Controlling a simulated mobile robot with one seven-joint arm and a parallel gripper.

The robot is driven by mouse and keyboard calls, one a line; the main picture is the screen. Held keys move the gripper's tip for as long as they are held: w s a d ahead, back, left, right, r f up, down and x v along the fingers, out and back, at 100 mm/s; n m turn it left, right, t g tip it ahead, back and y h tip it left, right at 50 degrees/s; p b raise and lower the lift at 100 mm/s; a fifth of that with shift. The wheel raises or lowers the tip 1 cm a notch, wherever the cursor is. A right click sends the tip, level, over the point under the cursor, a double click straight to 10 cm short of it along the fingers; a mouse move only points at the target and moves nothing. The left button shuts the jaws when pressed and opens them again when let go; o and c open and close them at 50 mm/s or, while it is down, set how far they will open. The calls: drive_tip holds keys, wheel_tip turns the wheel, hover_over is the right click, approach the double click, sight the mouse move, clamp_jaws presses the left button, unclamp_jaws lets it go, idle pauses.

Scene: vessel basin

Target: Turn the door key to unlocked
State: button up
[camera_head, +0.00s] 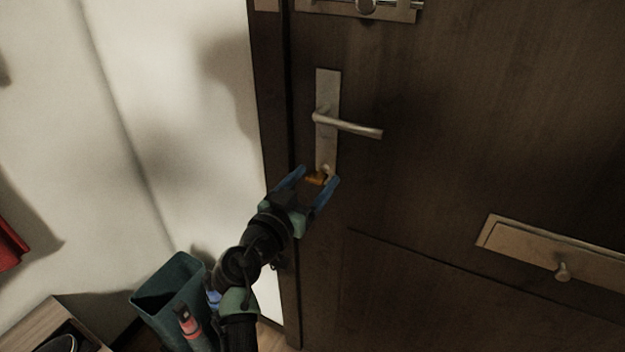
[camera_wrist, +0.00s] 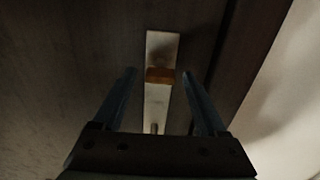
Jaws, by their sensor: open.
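The dark brown door (camera_head: 450,120) carries a metal lock plate (camera_head: 327,90) with a lever handle (camera_head: 350,125). An orange-brown key (camera_head: 315,180) sits at the lower end of the plate. My gripper (camera_head: 318,175) is open, with its two blue fingers on either side of the key. In the wrist view, the key (camera_wrist: 160,75) shows against the pale plate (camera_wrist: 157,105), between and beyond the open fingers (camera_wrist: 162,75). The fingers look apart from the key. Which way the key is turned I cannot tell for sure.
A metal bolt (camera_head: 370,8) is on the door above the handle. A letter plate with a knob (camera_head: 560,270) is at the lower right. A teal bin (camera_head: 165,295) stands by the white wall (camera_head: 170,100) at lower left, near my arm.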

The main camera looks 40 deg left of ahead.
clamp_jaws()
idle(0.5)
drive_tip(key=n, duration=0.4)
drive_tip(key=shift+a, duration=0.1)
drive_tip(key=n, duration=0.4)
drive_tip(key=shift+s+n, duration=0.1)
drive_tip(key=shift+n, duration=0.2)
drive_tip(key=n+p, duration=0.1)
drive_tip(key=n, duration=0.4)
drive_tip(key=shift+a+p, duration=0.1)
drive_tip(key=shift+p, duration=0.3)
drive_tip(key=shift+f+n+p, duration=0.15)
drive_tip(key=shift+n+p, duration=0.55)
drive_tip(key=shift+n, duration=1.4)
